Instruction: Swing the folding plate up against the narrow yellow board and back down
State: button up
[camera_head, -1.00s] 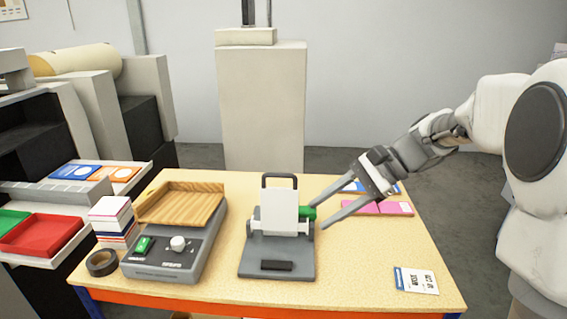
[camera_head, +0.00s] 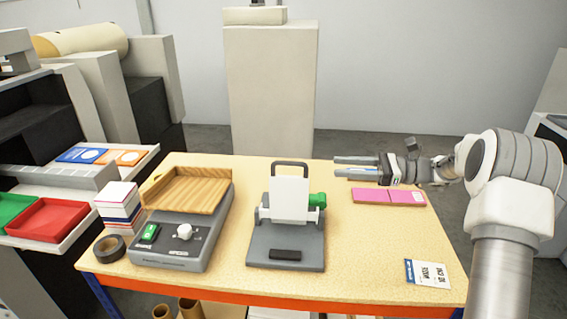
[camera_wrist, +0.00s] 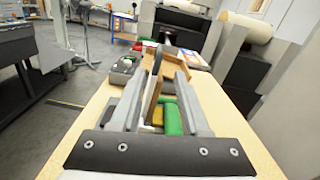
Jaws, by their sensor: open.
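The creasing device has a grey base (camera_head: 262,246) on the table, with a white plate (camera_head: 289,201) standing nearly upright on it. A dark loop handle (camera_head: 290,164) rises behind the plate, and a green knob (camera_head: 317,200) is at its right side. My gripper (camera_head: 336,166) is open and empty, right of the handle, fingers pointing left and apart from it. In the wrist view, a tan upright piece (camera_wrist: 151,90), a small yellow piece (camera_wrist: 158,116) and the green knob (camera_wrist: 172,118) show between the fingers. I cannot tell for sure which piece is the narrow yellow board.
A grey machine (camera_head: 170,251) with a wooden tray (camera_head: 186,190) stands left of the device. A card stack (camera_head: 116,207) and a black tape roll (camera_head: 109,248) are farther left. Pink pads (camera_head: 388,196) lie under my wrist. A printed card (camera_head: 427,273) lies front right, with bare table around it.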

aim_at(279, 163)
jog(key=a, duration=1.5)
jog(key=shift+w+p, duration=0.25)
jog(key=shift+p, duration=0.05)
grip_shut()
dwell(0.5)
